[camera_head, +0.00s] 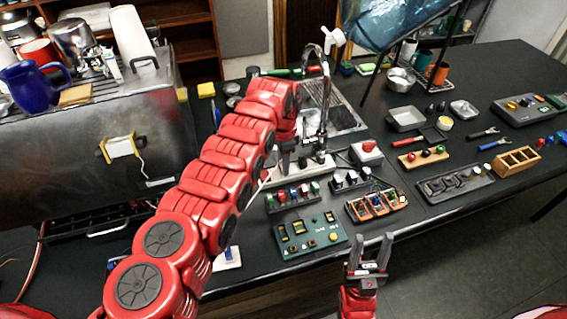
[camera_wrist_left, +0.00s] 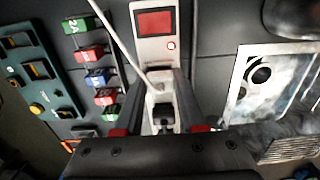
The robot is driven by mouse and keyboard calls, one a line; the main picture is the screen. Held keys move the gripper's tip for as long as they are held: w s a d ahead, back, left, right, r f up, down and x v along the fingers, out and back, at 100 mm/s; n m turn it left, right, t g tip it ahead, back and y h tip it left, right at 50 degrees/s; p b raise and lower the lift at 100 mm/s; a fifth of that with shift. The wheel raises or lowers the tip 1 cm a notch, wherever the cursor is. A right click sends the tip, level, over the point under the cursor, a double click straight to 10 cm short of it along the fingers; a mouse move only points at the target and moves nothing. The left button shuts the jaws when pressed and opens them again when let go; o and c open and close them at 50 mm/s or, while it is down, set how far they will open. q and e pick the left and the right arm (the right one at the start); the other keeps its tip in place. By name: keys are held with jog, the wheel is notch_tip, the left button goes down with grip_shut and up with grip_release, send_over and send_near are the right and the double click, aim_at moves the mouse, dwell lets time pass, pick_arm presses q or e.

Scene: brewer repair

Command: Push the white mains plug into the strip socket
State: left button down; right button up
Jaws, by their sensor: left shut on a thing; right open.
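The white strip (camera_wrist_left: 154,50) has a red switch and a small lit red light in the left wrist view. In the head view the strip (camera_head: 300,170) lies on the dark table, partly behind my left arm. My left gripper (camera_wrist_left: 155,105) is shut over the strip, on what appears to be the white plug. The plug's body blends with the strip and is largely hidden, so I cannot tell whether its pins are in a socket. Its white cable (camera_wrist_left: 120,47) runs away from between the fingers. My right gripper (camera_head: 369,252) is open and empty by the table's front edge.
A green panel (camera_head: 309,236) and orange modules (camera_head: 375,206) lie in front of the strip. A red-button box (camera_head: 366,153) stands to its right, and a tap (camera_head: 323,100) and sink behind. The steel brewer (camera_head: 100,150) fills the left.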

pick_arm(q)
jog(key=shift+f+b, duration=0.15)
jog(key=shift+b, duration=0.15)
dwell(0.5)
jog(key=shift+c, duration=2.1)
grip_release()
notch_tip(320, 180, up, 8)
jog(key=b, duration=0.2)
jog(key=shift+b, duration=0.3)
notch_tip(320, 180, up, 10)
jog(key=p, duration=0.6)
jog(key=shift+f, duration=0.25)
